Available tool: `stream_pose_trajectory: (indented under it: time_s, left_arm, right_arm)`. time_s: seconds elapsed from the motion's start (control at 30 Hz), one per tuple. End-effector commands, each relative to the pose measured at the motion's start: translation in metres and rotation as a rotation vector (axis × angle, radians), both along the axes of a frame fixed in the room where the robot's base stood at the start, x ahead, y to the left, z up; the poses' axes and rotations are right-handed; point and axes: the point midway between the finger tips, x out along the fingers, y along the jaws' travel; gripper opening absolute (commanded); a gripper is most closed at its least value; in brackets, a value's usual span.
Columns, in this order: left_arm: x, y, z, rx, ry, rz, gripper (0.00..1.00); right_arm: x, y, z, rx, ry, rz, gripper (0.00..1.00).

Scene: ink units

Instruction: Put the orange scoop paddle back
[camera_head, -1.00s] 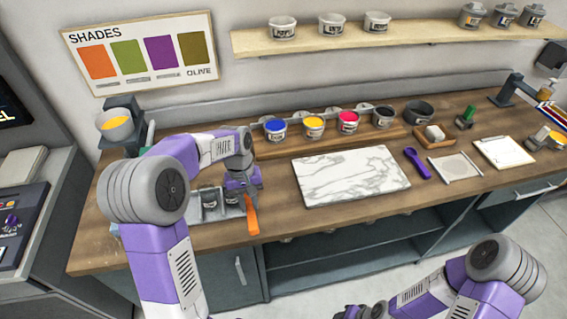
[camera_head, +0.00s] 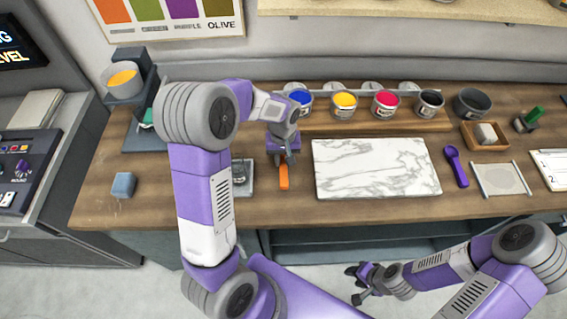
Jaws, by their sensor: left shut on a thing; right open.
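The orange scoop paddle (camera_head: 284,178) hangs from my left gripper (camera_head: 282,157), which is shut on it. Only its orange strip shows clearly, pointing toward the counter's front edge. It is between a small grey tray (camera_head: 247,188) and the marble slab (camera_head: 314,168). I cannot tell whether its lower end touches the wood. A purple scoop paddle (camera_head: 456,166) lies right of the slab. My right gripper (camera_head: 357,284) is open and empty, low in front of the counter.
Blue (camera_head: 299,103), yellow (camera_head: 344,105), pink-red (camera_head: 386,104) and dark (camera_head: 429,103) pots stand on a wooden strip behind the slab. A blue-grey block (camera_head: 124,185) lies at left. Bare counter (camera_head: 350,215) runs along the front.

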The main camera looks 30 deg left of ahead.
Motion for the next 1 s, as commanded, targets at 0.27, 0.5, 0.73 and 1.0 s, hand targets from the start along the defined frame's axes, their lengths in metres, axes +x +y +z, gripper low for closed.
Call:
stream_pose_trajectory:
  time_s: [0.27, 0.5, 0.73, 1.0]
  left_arm:
    - [-0.001, 0.000, -0.031, -0.001, 0.002, 0.000, 0.00]
    - [-0.001, 0.000, -0.030, -0.001, 0.002, 0.000, 0.41]
    - [0.000, 0.000, -0.030, -0.001, 0.002, 0.000, 0.50]
    - [0.001, 0.000, -0.013, 0.000, -0.004, 0.000, 0.50]
  right_arm:
    - [0.000, 0.000, -0.005, 0.000, -0.001, 0.000, 0.43]
    - [0.000, 0.000, -0.004, 0.000, -0.001, 0.000, 0.43]
    - [0.000, 0.000, -0.004, 0.000, -0.001, 0.000, 0.43]
    - [0.000, 0.000, -0.001, 0.000, -0.001, 0.000, 0.43]
